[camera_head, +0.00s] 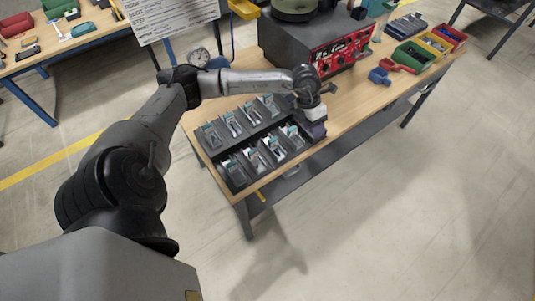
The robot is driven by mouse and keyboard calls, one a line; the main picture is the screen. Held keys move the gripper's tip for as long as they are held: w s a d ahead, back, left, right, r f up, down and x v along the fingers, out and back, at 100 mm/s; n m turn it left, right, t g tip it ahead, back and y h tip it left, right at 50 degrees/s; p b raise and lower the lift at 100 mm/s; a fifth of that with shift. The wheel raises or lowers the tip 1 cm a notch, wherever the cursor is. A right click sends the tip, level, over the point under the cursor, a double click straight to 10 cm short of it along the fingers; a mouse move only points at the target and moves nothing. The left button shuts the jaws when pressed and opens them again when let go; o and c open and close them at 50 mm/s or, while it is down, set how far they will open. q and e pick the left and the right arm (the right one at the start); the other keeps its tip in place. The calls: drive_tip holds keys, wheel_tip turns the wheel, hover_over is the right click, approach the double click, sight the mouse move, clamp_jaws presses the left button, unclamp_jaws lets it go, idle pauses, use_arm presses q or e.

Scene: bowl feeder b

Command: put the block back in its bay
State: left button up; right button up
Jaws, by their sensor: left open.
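A dark rack (248,143) with two rows of bays lies on the wooden workbench, near its front left corner. Several bays show pale pieces and small teal patches. My left gripper (317,131) is at the rack's right end, pointing down close to the bench edge. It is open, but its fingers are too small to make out. A small purplish patch shows at its lower end; I cannot tell whether this is a block or part of the gripper. No separate block can be made out with certainty. My right gripper is not in view.
Behind my left arm stands a grey machine with a red control panel (342,56). Green (413,55), yellow and red bins stand at the bench's far right. Small blue (379,76) and red parts lie nearby. Bare bench (350,100) lies right of the gripper.

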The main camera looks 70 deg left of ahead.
use_arm(q)
drive_tip(key=d+t+h, duration=0.3)
drive_tip(key=d+h, duration=0.3)
drive_tip(key=d, duration=0.9)
drive_tip(key=d+r+n+t+h, duration=0.2)
drive_tip(key=d+r+n+t, duration=0.5)
drive_tip(key=n+t, duration=0.5)
drive_tip(key=s+a+f+n+g+y, duration=0.1)
drive_tip(key=s+a+f+n+y, duration=0.1)
drive_tip(key=s+f+n+y, duration=0.4)
drive_tip(key=s+a+f+n+g+y, duration=0.15)
drive_tip(key=f+n+y, duration=0.25)
drive_tip(key=n+y, duration=0.45)
drive_tip(key=s+d+f+n+g+h, duration=0.1)
drive_tip(key=s+f+n+g, duration=0.2)
drive_tip(key=s, duration=0.6)
drive_tip(key=s+d+f+n+g+h, duration=0.2)
drive_tip(key=s+f+n+g, duration=0.1)
drive_tip(key=s+f+g, duration=0.2)
drive_tip(key=s+g, duration=0.2)
drive_tip(key=s, duration=0.1)
drive_tip(key=shift+s+d, duration=0.25)
drive_tip(key=shift+s, duration=0.15)
